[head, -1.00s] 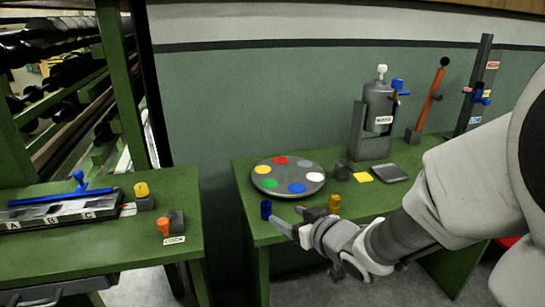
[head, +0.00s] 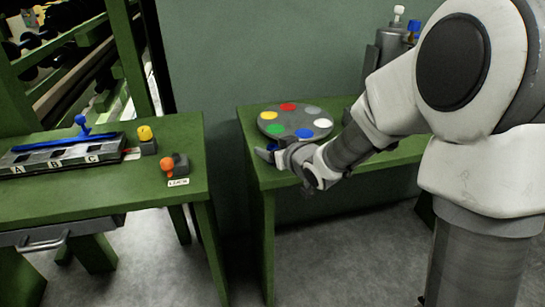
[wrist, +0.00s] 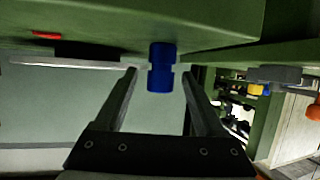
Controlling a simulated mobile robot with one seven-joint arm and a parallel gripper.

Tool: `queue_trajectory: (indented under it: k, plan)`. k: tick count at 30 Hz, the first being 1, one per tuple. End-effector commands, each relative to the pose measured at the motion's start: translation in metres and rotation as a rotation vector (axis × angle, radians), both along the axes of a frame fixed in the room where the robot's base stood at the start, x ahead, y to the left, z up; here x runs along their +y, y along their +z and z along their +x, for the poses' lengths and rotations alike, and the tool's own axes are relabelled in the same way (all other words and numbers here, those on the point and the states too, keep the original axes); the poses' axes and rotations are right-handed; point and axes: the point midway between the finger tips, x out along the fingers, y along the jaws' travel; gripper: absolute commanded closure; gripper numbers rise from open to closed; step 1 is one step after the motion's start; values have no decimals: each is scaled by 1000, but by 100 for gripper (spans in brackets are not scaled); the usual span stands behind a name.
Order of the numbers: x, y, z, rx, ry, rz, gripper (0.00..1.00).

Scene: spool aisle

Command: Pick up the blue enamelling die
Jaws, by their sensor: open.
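In the head view, only a bit of the die (head: 271,147) shows at the near left corner of the right green table (head: 283,182). My gripper (head: 265,155) is right beside it there and hides most of it.
A round grey palette (head: 268,125) with coloured spots lies just behind the die. A grey canister stand (head: 388,45) is partly hidden by my arm. The left table (head: 130,190) holds a slotted A-B-C tray (head: 60,158), a yellow-topped block (head: 147,146) and an orange-knobbed block (head: 176,165).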

Motion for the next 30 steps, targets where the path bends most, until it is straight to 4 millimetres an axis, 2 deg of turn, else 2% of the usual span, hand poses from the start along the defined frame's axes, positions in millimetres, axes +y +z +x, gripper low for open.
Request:
queue_trajectory:
  k: [5,6,15,18,30]
  plan:
    - [0,1,1,-1,0,0,29]
    - [0,1,0,-1,0,0,32]
    - [0,1,0,0,0,1,86]
    - [0,1,0,0,0,1,100]
    - [0,5,0,-2,0,1,100]
